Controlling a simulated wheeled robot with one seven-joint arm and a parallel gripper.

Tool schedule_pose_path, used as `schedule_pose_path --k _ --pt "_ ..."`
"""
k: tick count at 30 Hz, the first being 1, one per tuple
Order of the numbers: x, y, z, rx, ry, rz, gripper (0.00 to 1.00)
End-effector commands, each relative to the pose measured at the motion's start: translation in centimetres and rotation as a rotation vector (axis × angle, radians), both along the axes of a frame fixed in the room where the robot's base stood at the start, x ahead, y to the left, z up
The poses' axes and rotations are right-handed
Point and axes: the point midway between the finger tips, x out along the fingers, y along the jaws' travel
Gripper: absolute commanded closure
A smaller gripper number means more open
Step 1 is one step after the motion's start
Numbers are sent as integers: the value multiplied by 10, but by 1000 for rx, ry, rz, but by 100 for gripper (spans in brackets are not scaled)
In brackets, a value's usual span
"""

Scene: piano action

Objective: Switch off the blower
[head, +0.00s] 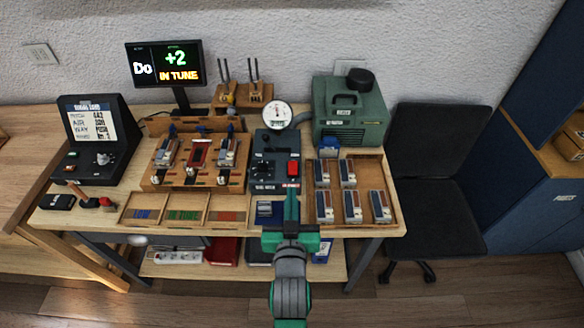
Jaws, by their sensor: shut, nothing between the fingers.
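The blower is a green box (346,135) with a black cap on top, at the back right of the table (150,212). Its small label is too small to read surely. A dark grey control box (265,160) stands left of it, with a black knob and a red switch (293,168). A round dial gauge (278,114) sits at its back. My gripper (291,196) is shut and empty, reaching in from the front. Its tips are close to the front of the control box, just below the red switch. I cannot tell whether they touch it or which way the switch is set.
A wooden tray (378,172) with several small blocks lies to the right. A wooden fixture (198,185) and shallow parts trays are left of my gripper. A screen (164,64) reads "Do +2 IN TUNE". A dark chair (432,185) stands right of the table.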

Motion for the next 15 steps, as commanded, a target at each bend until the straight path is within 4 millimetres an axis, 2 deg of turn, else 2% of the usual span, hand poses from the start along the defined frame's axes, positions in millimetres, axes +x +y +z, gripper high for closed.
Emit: schedule_pose_path --k 1,5,15 --pt "8 0 9 0 -7 0 100" --pt "18 1 20 1 -9 0 100" --pt "21 0 23 1 -8 -1 100"
